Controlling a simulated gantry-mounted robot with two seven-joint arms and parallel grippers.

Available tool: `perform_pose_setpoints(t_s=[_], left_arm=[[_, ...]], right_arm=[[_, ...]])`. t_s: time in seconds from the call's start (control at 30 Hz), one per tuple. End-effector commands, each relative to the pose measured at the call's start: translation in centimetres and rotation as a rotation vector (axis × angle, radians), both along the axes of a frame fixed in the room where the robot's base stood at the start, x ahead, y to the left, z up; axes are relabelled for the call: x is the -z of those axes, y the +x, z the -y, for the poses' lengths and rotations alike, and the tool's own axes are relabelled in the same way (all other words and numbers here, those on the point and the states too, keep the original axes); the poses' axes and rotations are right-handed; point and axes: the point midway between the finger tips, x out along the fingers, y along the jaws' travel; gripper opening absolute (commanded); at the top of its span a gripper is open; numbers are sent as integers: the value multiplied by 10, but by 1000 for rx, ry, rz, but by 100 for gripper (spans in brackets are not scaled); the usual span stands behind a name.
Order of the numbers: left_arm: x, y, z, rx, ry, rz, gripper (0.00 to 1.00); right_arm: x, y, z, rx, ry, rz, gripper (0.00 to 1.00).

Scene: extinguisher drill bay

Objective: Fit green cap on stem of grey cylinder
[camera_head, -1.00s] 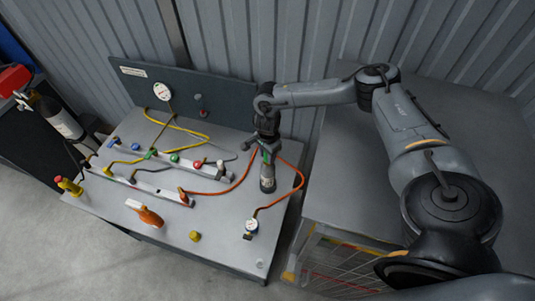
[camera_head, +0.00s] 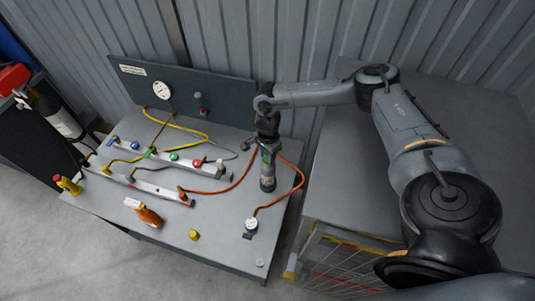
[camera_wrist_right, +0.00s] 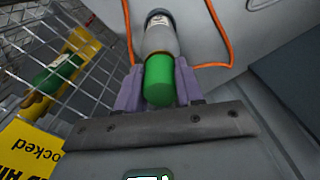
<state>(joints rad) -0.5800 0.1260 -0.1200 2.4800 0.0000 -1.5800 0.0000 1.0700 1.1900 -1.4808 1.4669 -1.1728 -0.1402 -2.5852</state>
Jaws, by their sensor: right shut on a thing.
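My right gripper (camera_wrist_right: 158,85) is shut on the green cap (camera_wrist_right: 158,82), which sits between its two fingers in the right wrist view. The grey cylinder (camera_wrist_right: 160,38) lies just beyond the cap, roughly in line with it. Its stem is hidden behind the cap, and I cannot tell whether the cap touches it. In the head view the right gripper (camera_head: 267,148) points down over the grey cylinder (camera_head: 267,182), which stands upright on the bench's right side. My left gripper is not in view.
The grey bench (camera_head: 215,220) also carries an orange hose (camera_head: 300,178) curving around the cylinder, a gauge (camera_head: 251,224), a valve rail (camera_head: 174,161) and a yellow cap (camera_head: 194,235). A wire cage (camera_wrist_right: 75,70) shows left in the wrist view.

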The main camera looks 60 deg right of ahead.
Motion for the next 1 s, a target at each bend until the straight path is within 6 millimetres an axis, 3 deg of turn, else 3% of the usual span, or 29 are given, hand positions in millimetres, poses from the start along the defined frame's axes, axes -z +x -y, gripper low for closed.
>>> perform_pose_setpoints(t_s=[0.4, 0.43, 0.6, 1.0], left_arm=[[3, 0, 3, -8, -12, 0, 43], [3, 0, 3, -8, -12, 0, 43], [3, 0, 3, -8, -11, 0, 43], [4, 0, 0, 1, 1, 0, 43]], right_arm=[[4, 0, 0, 0, 0, 0, 5], [4, 0, 0, 0, 0, 0, 41], [4, 0, 0, 0, 0, 0, 66], [-2, 1, 0, 1, 1, 1, 66]])
